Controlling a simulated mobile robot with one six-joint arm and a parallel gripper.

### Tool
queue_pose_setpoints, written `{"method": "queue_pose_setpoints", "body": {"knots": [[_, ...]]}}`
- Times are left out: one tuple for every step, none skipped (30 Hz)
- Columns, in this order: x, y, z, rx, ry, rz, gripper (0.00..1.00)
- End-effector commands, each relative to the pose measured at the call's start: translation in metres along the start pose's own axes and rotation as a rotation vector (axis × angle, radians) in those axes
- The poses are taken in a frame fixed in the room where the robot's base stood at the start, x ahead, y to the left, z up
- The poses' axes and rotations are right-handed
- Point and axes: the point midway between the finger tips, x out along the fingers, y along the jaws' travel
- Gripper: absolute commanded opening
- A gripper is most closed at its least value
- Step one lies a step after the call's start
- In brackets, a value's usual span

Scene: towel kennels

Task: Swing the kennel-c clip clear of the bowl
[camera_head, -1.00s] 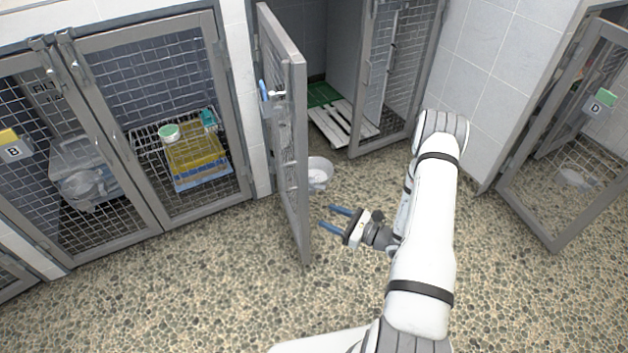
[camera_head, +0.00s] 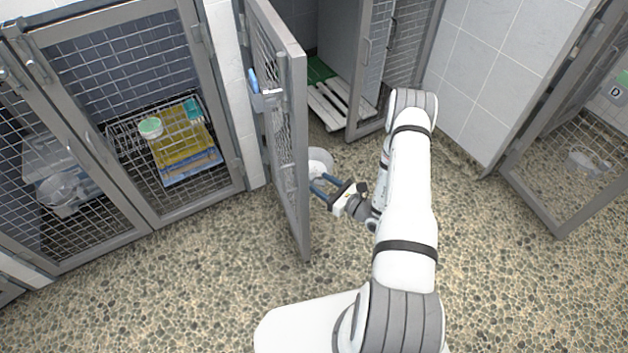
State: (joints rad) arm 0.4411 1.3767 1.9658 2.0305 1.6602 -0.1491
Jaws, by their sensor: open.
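A middle kennel door (camera_head: 299,150) stands swung open, seen nearly edge-on; I read no letter on it. A white bowl (camera_head: 320,160) shows at its right side, low down, partly hidden by the door. A clip at the bowl cannot be made out clearly. My gripper (camera_head: 318,185), with two blue fingers, is open and points left at the door's lower part. Its fingertips are just below the bowl in the picture; whether they touch the bowl or the door cannot be told.
A holder (camera_head: 267,100) with a blue item sits on the middle door. A slatted white board (camera_head: 335,105) lies inside that kennel. Shut mesh doors (camera_head: 150,215) stand at left. Door D (camera_head: 560,215) stands at right. The pebbled floor in front is clear.

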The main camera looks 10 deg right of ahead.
Motion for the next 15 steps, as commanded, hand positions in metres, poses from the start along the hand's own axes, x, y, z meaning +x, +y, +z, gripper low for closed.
{"method": "queue_pose_setpoints", "body": {"knots": [[0.009,0.002,-0.001,-0.003,-0.001,0.006,0.5],[0.013,0.001,-0.001,-0.004,-0.001,0.006,0.5],[0.018,0.001,-0.001,-0.004,-0.001,0.006,0.5],[0.021,0.002,-0.001,-0.003,-0.001,0.007,0.5],[0.024,0.002,-0.001,-0.002,-0.001,0.007,0.5],[0.026,0.002,0.0,-0.002,-0.001,0.006,0.5],[0.028,0.002,0.0,-0.002,-0.001,0.006,0.5],[0.029,0.002,0.0,-0.002,-0.001,0.007,0.5],[0.031,0.003,0.0,-0.002,0.0,0.007,0.5],[0.031,0.003,0.0,-0.001,0.0,0.007,0.5],[0.031,0.003,0.0,-0.001,0.0,0.007,0.5],[0.031,0.003,0.0,-0.001,0.0,0.007,0.5],[0.031,0.003,0.0,-0.001,0.0,0.007,0.5],[0.031,0.003,0.0,-0.001,0.0,0.007,0.5],[0.031,0.003,0.0,-0.001,0.0,0.007,0.5]]}}
